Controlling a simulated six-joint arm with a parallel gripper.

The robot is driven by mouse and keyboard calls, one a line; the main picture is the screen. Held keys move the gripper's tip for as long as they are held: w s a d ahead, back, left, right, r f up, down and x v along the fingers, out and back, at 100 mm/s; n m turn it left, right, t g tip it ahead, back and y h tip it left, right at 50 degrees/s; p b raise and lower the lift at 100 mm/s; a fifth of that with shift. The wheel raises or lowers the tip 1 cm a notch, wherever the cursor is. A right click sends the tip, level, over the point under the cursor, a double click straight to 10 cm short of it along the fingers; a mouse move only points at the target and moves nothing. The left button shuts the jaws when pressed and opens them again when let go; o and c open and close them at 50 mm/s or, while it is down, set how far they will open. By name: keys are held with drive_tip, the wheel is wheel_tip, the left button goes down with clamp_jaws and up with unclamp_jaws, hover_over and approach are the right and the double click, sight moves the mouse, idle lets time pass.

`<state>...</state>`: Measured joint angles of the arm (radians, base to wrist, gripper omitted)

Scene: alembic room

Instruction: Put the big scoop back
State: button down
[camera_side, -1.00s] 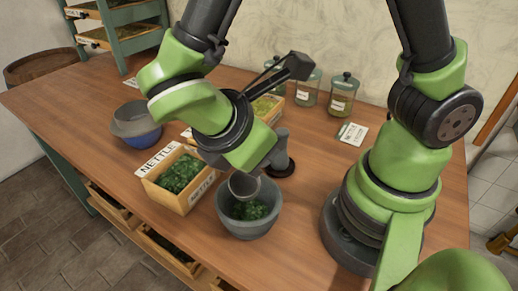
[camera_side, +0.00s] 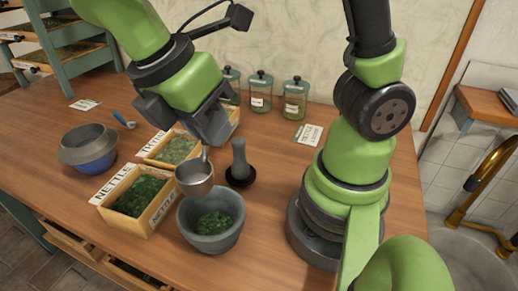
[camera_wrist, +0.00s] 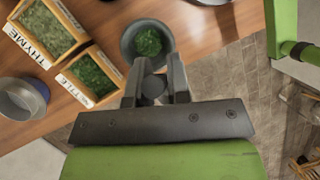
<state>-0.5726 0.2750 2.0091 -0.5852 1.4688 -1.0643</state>
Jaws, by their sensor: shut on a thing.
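The big scoop (camera_side: 195,180), a grey metal cup with a short upright handle, hangs from my gripper (camera_side: 205,142). My gripper is shut on the handle. The scoop is above the rear left rim of the grey mortar (camera_side: 226,236), which holds chopped green leaves (camera_side: 213,223). The inside of the scoop's cup is too small to read clearly. In the wrist view, the jaws (camera_wrist: 154,74) close around a dark round part of the scoop (camera_wrist: 152,88), with the mortar (camera_wrist: 127,45) beyond. The rest of the scoop is hidden there.
A nettle crate (camera_side: 158,209) stands left of the mortar, with a thyme crate (camera_side: 150,157) behind. A pestle (camera_side: 240,160) stands upright on a dark base. A blue bowl (camera_side: 97,164) with a grey vessel, a blue-handled utensil (camera_side: 124,120) and lidded jars (camera_side: 260,95) stand farther out.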

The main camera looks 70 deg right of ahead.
drive_tip(key=w+d, duration=0.5)
drive_tip(key=d, duration=0.2)
drive_tip(key=s+d, duration=0.3)
drive_tip(key=d, duration=2.1)
drive_tip(key=shift+w+d+f, duration=0.1)
drive_tip(key=shift+w+f, duration=0.05)
drive_tip(key=shift+f, duration=8.9)
drive_tip(key=shift+f, duration=0.1)
drive_tip(key=c, duration=1.1)
unclamp_jaws()
